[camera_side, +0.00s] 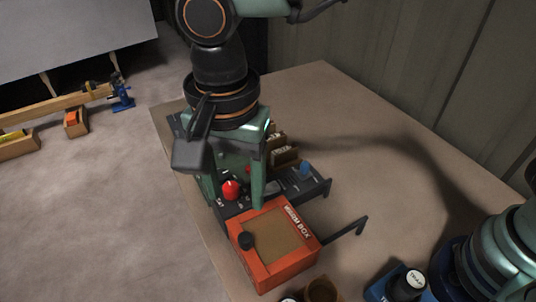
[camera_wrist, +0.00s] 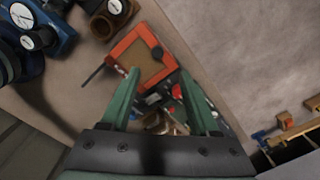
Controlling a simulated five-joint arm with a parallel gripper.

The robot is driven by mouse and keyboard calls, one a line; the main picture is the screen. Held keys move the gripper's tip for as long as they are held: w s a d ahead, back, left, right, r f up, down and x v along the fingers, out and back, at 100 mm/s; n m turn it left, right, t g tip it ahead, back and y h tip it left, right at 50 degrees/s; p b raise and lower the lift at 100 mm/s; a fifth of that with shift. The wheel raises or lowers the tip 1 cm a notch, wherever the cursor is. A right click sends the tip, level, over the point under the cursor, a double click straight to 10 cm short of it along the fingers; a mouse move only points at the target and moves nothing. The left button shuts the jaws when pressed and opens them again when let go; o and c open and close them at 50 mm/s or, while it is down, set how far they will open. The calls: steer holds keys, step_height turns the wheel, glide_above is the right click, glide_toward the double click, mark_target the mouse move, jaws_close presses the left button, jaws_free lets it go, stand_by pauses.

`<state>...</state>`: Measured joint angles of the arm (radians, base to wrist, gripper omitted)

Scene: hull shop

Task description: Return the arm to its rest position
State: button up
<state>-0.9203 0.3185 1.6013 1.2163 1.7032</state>
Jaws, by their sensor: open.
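My gripper (camera_side: 236,206) hangs over the workbench (camera_side: 350,130) with its two green fingers spread apart. In the wrist view my gripper (camera_wrist: 158,72) shows an empty gap between the fingertips. A dark panel or rack (camera_side: 318,187) lies below and behind the fingers, partly hidden by them. A round red knob (camera_side: 230,190) shows between the fingers in the side view. It also shows in the wrist view (camera_wrist: 177,91), near the right finger. Whether the fingers touch the panel cannot be told.
An orange-framed box (camera_side: 263,277) with a tan top sits just in front of the panel. A dark bracket (camera_side: 347,229) sticks out beside it. Blue and black gauge equipment (camera_wrist: 40,38) stands near the bench corner. The bench's right middle is clear.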

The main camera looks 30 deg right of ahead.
steer(key=w+d+r+n+t+y, duration=0.1)
steer(key=w+d+r+n, duration=0.15)
steer(key=d, duration=0.55)
steer(key=w+d+r+n+t, duration=0.1)
steer(key=w+d+r, duration=0.15)
steer(key=d, duration=0.65)
steer(key=s+d+n+t, duration=0.1)
steer(key=d+n, duration=0.1)
steer(key=d, duration=0.7)
steer(key=s+d+n+t+h, duration=0.1)
steer(key=s+d+n+t, duration=0.1)
steer(key=d, duration=0.7)
steer(key=shift+f+n+t, duration=0.3)
steer(key=shift+f+n, duration=0.05)
steer(key=shift+n, duration=0.4)
steer(key=shift+a, duration=0.1)
steer(key=shift+c, duration=0.4)
